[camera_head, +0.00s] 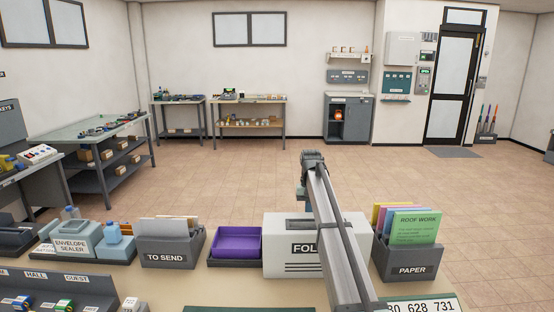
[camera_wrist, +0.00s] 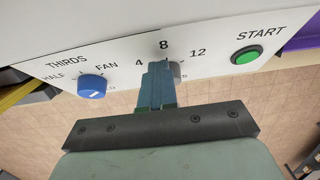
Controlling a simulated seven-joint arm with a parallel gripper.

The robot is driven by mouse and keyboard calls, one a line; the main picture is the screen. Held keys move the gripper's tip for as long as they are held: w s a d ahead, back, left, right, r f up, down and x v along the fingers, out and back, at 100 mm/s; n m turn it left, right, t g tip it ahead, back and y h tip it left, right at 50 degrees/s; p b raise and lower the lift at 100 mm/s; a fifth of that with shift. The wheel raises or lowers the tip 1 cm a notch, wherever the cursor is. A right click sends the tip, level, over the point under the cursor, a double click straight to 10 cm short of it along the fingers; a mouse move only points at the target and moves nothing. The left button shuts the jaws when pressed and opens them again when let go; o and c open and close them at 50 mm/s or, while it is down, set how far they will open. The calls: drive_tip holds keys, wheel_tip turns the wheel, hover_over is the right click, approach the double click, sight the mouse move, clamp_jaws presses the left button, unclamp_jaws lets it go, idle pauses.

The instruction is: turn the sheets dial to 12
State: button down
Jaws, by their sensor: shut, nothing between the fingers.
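The white folder machine (camera_head: 290,262) stands on the near counter in the head view, partly behind my arm. The wrist view shows its panel (camera_wrist: 215,45). The grey sheets dial (camera_wrist: 178,70) sits below the marks 4, 8 and 12. My gripper (camera_wrist: 160,68) is shut and empty, its blue-grey fingers overlapping the left part of the dial, just under the 8. I cannot tell whether they touch it. The dial's pointer is not clear, so its setting cannot be read. In the head view my gripper is not clearly seen.
A blue dial (camera_wrist: 92,87) marked HALF, THIRDS and FAN is left of the sheets dial; a green START button (camera_wrist: 246,55) is to its right. In the head view, a purple tray (camera_head: 235,243) and a PAPER holder (camera_head: 408,262) flank the machine.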

drive_tip(key=shift+a, duration=0.65)
drive_tip(key=shift+w+a, duration=0.1)
drive_tip(key=shift+a, duration=0.35)
idle(0.5)
drive_tip(key=shift+s+a+r, duration=0.1)
drive_tip(key=shift+s+r, duration=0.05)
drive_tip(key=shift+s, duration=0.15)
drive_tip(key=shift+w+r, duration=0.55)
drive_tip(key=shift+r, duration=0.3)
drive_tip(key=shift+w+r, duration=0.55)
drive_tip(key=shift+r, duration=0.25)
drive_tip(key=shift+w+r, duration=0.55)
drive_tip(key=shift+r, duration=0.3)
drive_tip(key=shift+s+d+f, duration=0.4)
drive_tip(key=shift+s+f, duration=0.1)
drive_tip(key=shift+f, duration=0.35)
drive_tip(key=shift+s+d+f, duration=0.35)
drive_tip(key=shift+s+f, duration=0.15)
drive_tip(key=shift+f, duration=0.4)
drive_tip(key=shift+s+d+f, duration=0.4)
drive_tip(key=shift+s+f, duration=0.1)
drive_tip(key=shift+f, duration=0.35)
drive_tip(key=shift+w, duration=0.1)
